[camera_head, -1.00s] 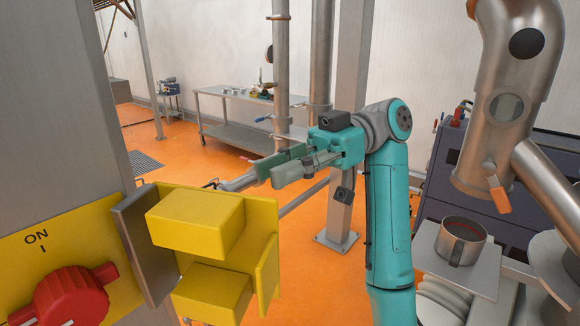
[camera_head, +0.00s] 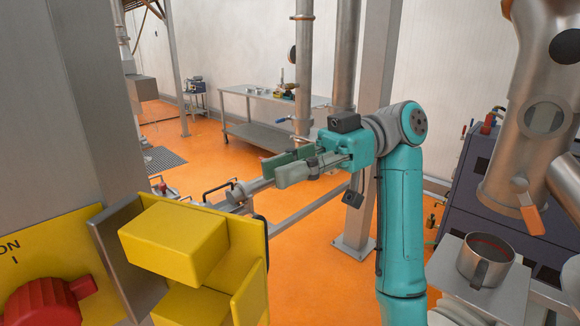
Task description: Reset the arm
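My arm (camera_head: 400,215) is teal and grey and stands upright right of centre, bent at the top so that its end points left. My gripper (camera_head: 272,172) has two flat grey-green fingers that point left. A gap shows between the fingers, and nothing is seen between them. The gripper hangs in the air above and to the right of a yellow box (camera_head: 175,240), apart from it.
A red rotary switch (camera_head: 45,302) on a yellow plate is at the lower left. A steel mug (camera_head: 485,260) stands on a metal shelf (camera_head: 490,305) at the right, below steel pipework (camera_head: 528,110). A work table (camera_head: 262,136) stands far back.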

